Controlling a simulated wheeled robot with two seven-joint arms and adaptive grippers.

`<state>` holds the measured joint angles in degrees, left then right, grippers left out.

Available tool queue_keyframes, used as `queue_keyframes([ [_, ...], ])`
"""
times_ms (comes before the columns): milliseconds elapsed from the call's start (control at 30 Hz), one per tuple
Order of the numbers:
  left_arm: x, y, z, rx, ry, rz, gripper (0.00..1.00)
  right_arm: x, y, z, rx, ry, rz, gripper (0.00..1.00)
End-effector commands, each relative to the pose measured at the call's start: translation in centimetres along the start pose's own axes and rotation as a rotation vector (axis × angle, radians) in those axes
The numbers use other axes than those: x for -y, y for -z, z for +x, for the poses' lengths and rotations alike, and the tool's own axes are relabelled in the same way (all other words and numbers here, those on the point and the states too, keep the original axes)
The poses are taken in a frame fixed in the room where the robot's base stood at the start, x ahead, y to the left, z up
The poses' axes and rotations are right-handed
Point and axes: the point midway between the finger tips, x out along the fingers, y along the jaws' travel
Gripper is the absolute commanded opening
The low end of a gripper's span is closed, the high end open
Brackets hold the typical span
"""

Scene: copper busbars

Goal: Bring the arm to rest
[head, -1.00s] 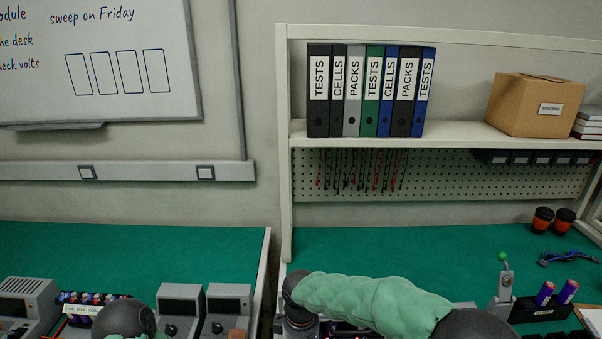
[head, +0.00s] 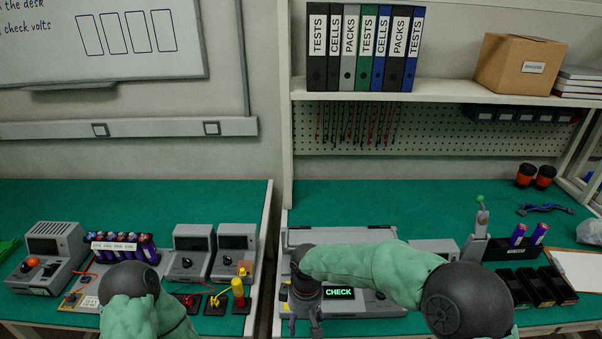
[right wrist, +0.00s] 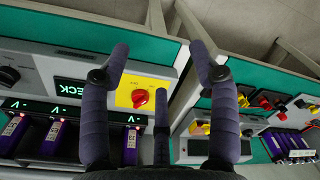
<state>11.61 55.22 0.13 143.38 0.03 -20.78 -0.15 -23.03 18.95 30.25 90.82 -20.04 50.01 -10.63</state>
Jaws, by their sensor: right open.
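My right arm (head: 370,273), in a pale green sleeve, reaches across the right bench in the head view. Its gripper (head: 305,315) hangs down at the bench's left front. In the right wrist view the right gripper (right wrist: 163,75) is open, its dark fingers spread with nothing between them. Beyond the fingers is a grey device with a lit CHECK display (head: 339,292) and a red knob on a yellow plate (right wrist: 140,98). My left arm (head: 135,300) shows at the lower left of the head view; its gripper is out of the picture.
Purple cells (right wrist: 54,138) sit in the device's front slots. Black trays (head: 540,287) and a cell rack (head: 500,250) stand at the right. On the left bench are grey meters (head: 237,252) and a cell pack (head: 120,250). A gap separates the benches. The back of the right bench is mostly clear.

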Motion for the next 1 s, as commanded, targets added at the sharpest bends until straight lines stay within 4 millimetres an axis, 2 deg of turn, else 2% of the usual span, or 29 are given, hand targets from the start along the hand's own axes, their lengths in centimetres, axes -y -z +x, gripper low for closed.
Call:
queue_keyframes([
  [267,0.0,-0.1,0.0,0.001,0.0,0.0,0.4,0.1,-2.0,6.0,-0.031,0.089,0.124,0.61],
  [433,0.0,-0.1,0.0,0.001,0.0,0.0,0.4,0.5,-4.4,11.0,-0.063,0.161,0.258,0.61],
  [567,0.0,-0.1,0.0,0.001,0.0,0.0,0.4,1.5,-7.7,15.8,-0.092,0.228,0.435,0.61],
  [700,0.0,-0.1,0.0,0.001,0.0,0.0,0.4,3.0,-12.1,20.4,-0.122,0.278,0.667,0.61],
  [833,0.0,-0.1,0.0,0.001,0.0,0.0,0.4,4.4,-15.8,22.9,-0.14,0.288,0.854,0.61],
  [1000,0.0,-0.1,0.0,0.001,0.0,0.0,0.4,5.6,-18.7,24.2,-0.149,0.279,1.0,0.61],
])
